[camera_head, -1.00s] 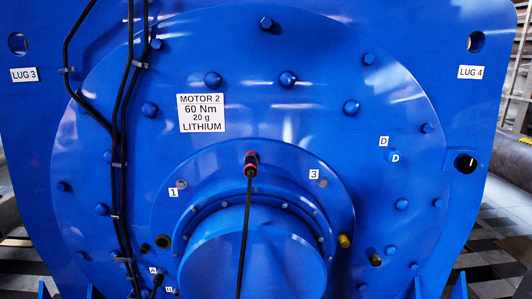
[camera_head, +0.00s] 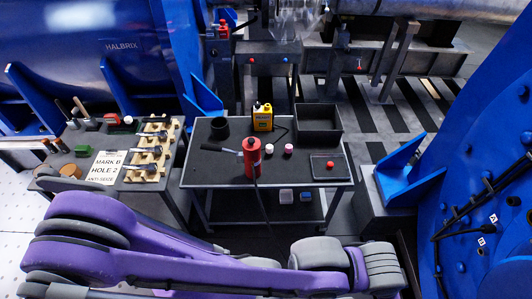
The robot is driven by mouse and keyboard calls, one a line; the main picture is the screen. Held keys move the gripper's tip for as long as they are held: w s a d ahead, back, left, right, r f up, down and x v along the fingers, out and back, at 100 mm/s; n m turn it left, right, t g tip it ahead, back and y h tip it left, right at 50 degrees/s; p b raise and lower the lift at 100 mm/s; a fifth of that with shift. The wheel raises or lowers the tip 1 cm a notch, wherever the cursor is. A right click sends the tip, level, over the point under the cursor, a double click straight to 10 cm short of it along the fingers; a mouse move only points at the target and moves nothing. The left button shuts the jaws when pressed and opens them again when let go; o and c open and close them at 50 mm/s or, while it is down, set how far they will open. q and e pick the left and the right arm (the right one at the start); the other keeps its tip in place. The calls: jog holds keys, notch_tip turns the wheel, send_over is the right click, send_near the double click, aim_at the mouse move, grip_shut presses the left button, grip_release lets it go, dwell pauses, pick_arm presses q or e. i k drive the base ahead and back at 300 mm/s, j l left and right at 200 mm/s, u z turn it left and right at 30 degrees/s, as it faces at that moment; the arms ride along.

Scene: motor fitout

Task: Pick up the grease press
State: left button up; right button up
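The grease press, as I take it, is a red upright cylinder (camera_head: 252,158) with a black lever handle sticking out to the left. It stands on the dark top of a cart (camera_head: 205,172) in the middle of the view. A dark hose or rod runs down from it past the cart's front edge. No gripper touches it. A purple and grey arm of mine crosses the bottom of the view, in front of the cart. I see no gripper fingers on it, and no other gripper shows.
A yellow container (camera_head: 263,117), a black open bin (camera_head: 318,122), a black cup (camera_head: 219,127) and a tray with a red knob (camera_head: 329,166) share the cart. A tool bench (camera_head: 85,160) stands left. Blue motor housing (camera_head: 490,150) borders the right.

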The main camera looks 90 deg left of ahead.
aim_at(248, 162)
jog(key=u, duration=3.2)
